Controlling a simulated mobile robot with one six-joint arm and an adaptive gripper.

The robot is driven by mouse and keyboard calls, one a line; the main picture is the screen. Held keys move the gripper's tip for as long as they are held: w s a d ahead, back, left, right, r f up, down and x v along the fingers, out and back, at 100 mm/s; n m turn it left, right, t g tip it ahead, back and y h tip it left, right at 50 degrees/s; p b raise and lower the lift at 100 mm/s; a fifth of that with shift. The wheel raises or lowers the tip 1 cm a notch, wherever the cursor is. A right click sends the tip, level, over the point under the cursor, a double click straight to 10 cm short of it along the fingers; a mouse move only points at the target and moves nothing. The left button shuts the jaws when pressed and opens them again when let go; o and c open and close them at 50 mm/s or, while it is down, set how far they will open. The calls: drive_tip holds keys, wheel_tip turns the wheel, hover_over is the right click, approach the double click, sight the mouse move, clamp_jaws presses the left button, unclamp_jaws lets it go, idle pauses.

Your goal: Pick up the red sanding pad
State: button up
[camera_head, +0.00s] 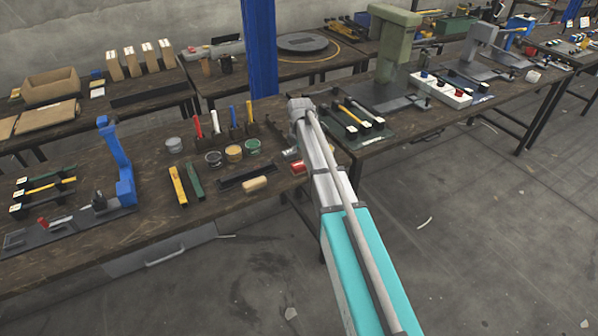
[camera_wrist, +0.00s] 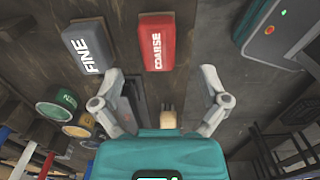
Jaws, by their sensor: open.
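The red sanding pad (camera_wrist: 157,42), marked COARSE, lies on the dark wooden bench. In the wrist view it is at the top middle, ahead of my gripper (camera_wrist: 161,84). My gripper's two fingers are spread wide, with nothing held between them. The pad lies beyond the fingertips, roughly in line with the gap, and does not appear to be touched. In the head view the red pad (camera_head: 298,167) shows partly beside my arm, near the bench's right end.
A blue-grey pad (camera_wrist: 89,47) marked FINE lies just left of the red one.

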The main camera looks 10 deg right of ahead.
sight(299, 164)
drive_tip(key=shift+f, duration=0.15)
idle(0.3)
drive_tip(key=shift+w+a+f+b, duration=0.1)
drive_tip(key=shift+f+b, duration=2.45)
drive_tip(key=shift+b, duration=0.05)
drive_tip(key=shift+c, duration=0.2)
drive_tip(key=c, duration=1.2)
drive_tip(key=shift+r, duration=0.2)
wheel_tip(299, 164, up, 3)
drive_tip(key=p, duration=0.3)
drive_tip(key=s+r+p, duration=0.9)
drive_tip(key=s+p, duration=0.1)
drive_tip(key=s, duration=0.4)
drive_tip(key=shift+r, duration=0.35)
